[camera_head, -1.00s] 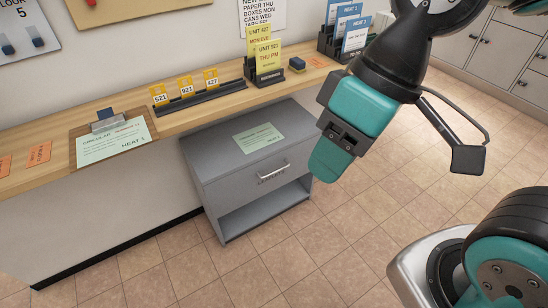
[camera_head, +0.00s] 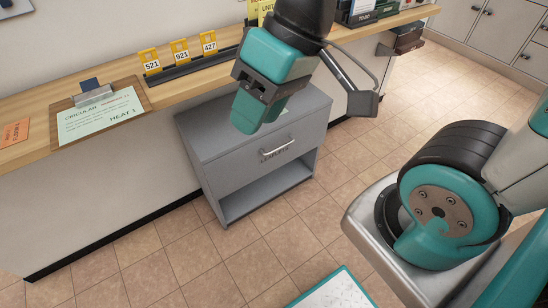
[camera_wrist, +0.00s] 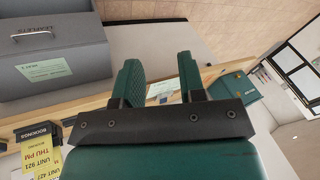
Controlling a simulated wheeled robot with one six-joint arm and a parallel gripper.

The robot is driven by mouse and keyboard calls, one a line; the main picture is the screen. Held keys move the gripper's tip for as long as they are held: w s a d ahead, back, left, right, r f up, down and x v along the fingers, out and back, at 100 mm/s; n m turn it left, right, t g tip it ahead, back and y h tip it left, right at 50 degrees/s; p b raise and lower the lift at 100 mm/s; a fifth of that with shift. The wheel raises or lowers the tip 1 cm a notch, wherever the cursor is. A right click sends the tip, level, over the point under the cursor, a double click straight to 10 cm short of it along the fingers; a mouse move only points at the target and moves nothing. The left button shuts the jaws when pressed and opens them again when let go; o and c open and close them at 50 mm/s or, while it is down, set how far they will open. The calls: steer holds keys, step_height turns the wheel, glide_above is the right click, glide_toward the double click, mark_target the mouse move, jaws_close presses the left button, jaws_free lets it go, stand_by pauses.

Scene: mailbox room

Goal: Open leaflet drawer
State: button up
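The leaflet drawer (camera_head: 240,172) is the front of a grey cabinet under the wooden counter. It looks shut, with a silver bar handle (camera_head: 277,148) and lettering below it. In the wrist view the drawer front (camera_wrist: 65,20), lettered LEAFLETS, and its handle (camera_wrist: 28,34) show sideways at the upper left. My gripper (camera_head: 258,112) hangs above and in front of the cabinet top in the head view and hides part of it. In the wrist view my gripper (camera_wrist: 162,76) has its two teal fingers apart with nothing between them. It is clear of the handle.
The cabinet has an open shelf (camera_head: 265,190) below the drawer. The wooden counter (camera_head: 120,79) above holds a clipboard (camera_head: 98,108) and a rack of number cards (camera_head: 183,66). The tiled floor (camera_head: 190,255) before the cabinet is clear.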

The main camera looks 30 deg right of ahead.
steer(key=w+d+f+m+t+y+b, duration=0.1)
steer(key=w+d+f+m+t+b, duration=0.2)
steer(key=f+b, duration=0.65)
steer(key=w+d+f+m+t+y+b, duration=0.1)
steer(key=w+f+m+b, duration=0.3)
steer(key=f+b, duration=0.5)
steer(key=m+t+h+b, duration=0.85)
steer(key=m+b, duration=0.75)
steer(key=b, duration=0.8)
glide_toward(282, 147)
steer(key=shift+t+y, duration=0.95)
steer(key=x, duration=0.3)
steer(key=d+f+x, duration=0.1)
steer(key=x, duration=0.3)
steer(key=f+x, duration=0.1)
steer(key=x, duration=0.2)
steer(key=shift+d+b, duration=0.35)
jaws_close()
